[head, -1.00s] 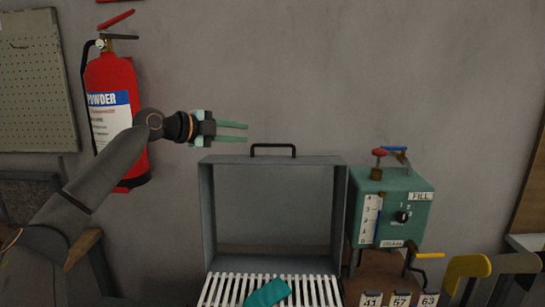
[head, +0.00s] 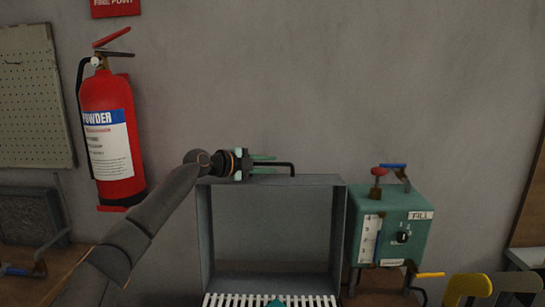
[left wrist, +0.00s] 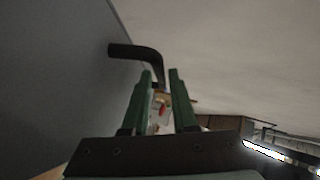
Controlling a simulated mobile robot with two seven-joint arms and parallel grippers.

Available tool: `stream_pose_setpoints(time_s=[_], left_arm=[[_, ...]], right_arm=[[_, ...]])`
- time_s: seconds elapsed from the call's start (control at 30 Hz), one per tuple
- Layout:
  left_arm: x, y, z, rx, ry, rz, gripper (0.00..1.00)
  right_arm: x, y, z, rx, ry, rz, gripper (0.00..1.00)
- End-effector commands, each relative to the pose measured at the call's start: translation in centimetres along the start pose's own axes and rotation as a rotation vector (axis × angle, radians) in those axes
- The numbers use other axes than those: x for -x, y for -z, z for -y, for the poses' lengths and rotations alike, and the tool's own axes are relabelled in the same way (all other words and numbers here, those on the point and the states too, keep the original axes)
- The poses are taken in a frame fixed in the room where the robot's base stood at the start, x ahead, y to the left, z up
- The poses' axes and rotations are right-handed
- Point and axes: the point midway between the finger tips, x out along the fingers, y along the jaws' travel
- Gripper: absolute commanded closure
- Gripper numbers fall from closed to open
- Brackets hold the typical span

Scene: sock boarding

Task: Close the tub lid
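The grey tub lid (head: 270,230) stands open and upright in the head view, with a black handle (head: 293,170) along its top edge. My left gripper (head: 275,163) is at that handle, coming in from the left. Its two green fingers are apart, one above and one below the handle bar as seen from the head. In the left wrist view the handle (left wrist: 135,52) bends down to just by the open fingertips (left wrist: 160,75); I cannot tell whether they touch. The lid's panel (left wrist: 60,90) fills the left side there. My right gripper is not in view.
White slats (head: 235,300) with a teal sock (head: 277,302) lie below the lid. A green FILL box (head: 385,235) with levers stands close on the right. A red fire extinguisher (head: 107,130) hangs on the wall at left. The wall above the lid is bare.

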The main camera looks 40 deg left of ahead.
Motion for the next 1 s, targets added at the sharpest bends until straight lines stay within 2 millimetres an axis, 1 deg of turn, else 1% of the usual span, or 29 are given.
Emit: stream_pose_setpoints(time_s=[0.03, 0.2, 0.53, 0.57, 0.7, 0.8, 1.0], left_arm=[[-0.5, 0.0, 0.2, 0.004, 0.003, 0.0, 0.74], [-1.7, -0.1, 0.1, 0.001, 0.002, 0.001, 0.74], [-2.1, -0.1, 0.0, -0.001, 0.001, 0.001, 0.74], [-2.1, -0.1, 0.0, -0.001, 0.001, 0.001, 0.75], [-2.1, -0.1, 0.0, 0.0, 0.001, 0.001, 0.91], [-2.0, -0.1, 0.0, 0.0, 0.001, 0.001, 1.0], [-2.0, -0.1, -0.1, 0.0, 0.0, 0.002, 1.0]], right_arm=[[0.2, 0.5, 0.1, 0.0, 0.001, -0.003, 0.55], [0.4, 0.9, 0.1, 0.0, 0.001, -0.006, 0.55], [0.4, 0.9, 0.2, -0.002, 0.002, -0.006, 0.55], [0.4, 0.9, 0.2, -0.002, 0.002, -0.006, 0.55], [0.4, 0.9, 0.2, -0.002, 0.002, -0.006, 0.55], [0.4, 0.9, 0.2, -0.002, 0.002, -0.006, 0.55], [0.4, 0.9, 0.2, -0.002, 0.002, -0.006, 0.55]])
